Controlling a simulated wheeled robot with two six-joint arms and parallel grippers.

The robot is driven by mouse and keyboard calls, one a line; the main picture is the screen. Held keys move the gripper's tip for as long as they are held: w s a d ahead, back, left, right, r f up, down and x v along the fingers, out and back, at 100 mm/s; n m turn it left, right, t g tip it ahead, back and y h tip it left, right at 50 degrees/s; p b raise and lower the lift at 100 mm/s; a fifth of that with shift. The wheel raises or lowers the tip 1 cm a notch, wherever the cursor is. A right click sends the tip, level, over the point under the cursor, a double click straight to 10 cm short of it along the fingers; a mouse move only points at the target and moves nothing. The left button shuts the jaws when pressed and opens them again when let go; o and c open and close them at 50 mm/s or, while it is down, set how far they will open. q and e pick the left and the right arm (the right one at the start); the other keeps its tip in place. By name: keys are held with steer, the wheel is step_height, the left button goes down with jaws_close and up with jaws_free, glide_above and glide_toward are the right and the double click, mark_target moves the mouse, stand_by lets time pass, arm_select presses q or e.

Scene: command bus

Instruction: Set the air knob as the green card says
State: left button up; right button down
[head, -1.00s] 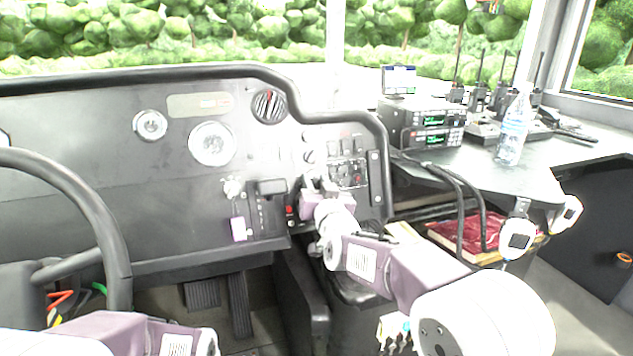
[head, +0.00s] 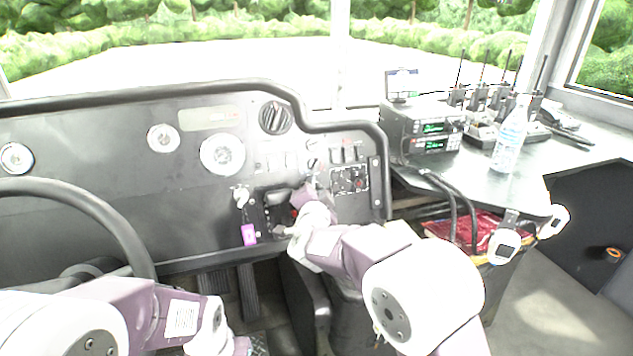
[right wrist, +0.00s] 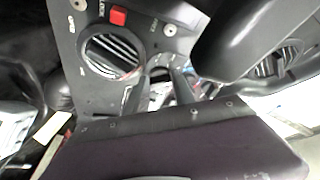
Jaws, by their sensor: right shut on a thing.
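My right gripper (head: 303,200) is at the dash, left of the switch panel. In the right wrist view its fingers (right wrist: 158,82) are close together and shut on a small dark knob, mostly hidden between them. I cannot tell for sure that this is the air knob. The plate behind has a red catch (right wrist: 118,15), lettering "LOCK" and "OPEN", and a round slatted part (right wrist: 112,52). I cannot make out a green card.
The steering wheel (head: 95,215) is at the left. Radios (head: 430,130) and a bottle (head: 510,138) stand on the right shelf. A black handle (right wrist: 235,35) is close beside my fingers.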

steer(key=shift+m, duration=0.4)
steer(key=c, duration=1.1)
jaws_free()
steer(key=shift+o, duration=0.2)
